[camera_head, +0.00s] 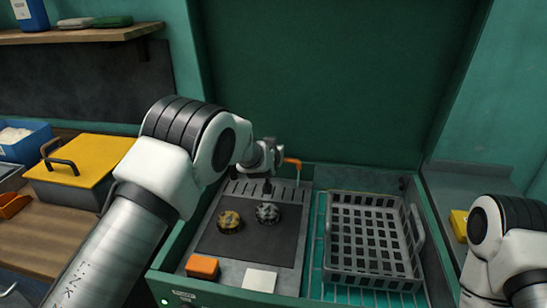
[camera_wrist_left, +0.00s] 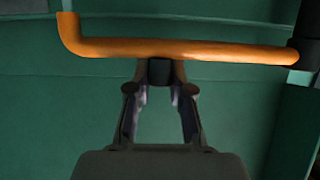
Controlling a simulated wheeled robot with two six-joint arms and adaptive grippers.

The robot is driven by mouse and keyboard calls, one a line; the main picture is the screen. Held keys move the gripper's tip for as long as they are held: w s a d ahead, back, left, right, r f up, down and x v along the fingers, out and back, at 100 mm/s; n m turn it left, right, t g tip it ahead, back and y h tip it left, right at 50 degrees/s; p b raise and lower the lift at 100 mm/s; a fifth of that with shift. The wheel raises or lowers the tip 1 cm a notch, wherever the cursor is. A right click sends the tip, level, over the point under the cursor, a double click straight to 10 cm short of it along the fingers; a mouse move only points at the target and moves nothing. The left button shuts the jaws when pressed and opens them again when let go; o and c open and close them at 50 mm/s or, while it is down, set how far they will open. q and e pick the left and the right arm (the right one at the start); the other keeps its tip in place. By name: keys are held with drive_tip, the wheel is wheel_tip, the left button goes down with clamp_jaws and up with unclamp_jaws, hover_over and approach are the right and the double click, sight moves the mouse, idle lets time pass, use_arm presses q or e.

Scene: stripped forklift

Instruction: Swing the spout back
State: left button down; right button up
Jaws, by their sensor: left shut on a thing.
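The orange spout (camera_head: 292,161) shows at the back of the green-walled station in the head view, mostly hidden behind my left wrist. In the left wrist view the spout (camera_wrist_left: 190,49) runs across the top as a horizontal pipe. Its left end bends upward in the picture, and its right end meets a dark post (camera_wrist_left: 307,40). My left gripper (camera_wrist_left: 160,73) is shut on the spout at a short dark piece at the pipe's lower edge, near mid-length. My right arm shows at the right of the head view, but its gripper is out of frame.
A dark plate (camera_head: 251,248) holds a brassy gear-like part (camera_head: 229,222) and a grey one (camera_head: 267,213). An orange block (camera_head: 202,267) and white pad (camera_head: 260,281) lie in front. A grey basket (camera_head: 408,245) stands right. A yellow-lidded box (camera_head: 100,150) is left.

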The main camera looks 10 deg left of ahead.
use_arm(q)
drive_tip(key=shift+w, duration=0.2)
idle(0.3)
drive_tip(key=c, duration=1)
unclamp_jaws()
drive_tip(key=shift+d+f, duration=0.1)
drive_tip(key=v, duration=1.2)
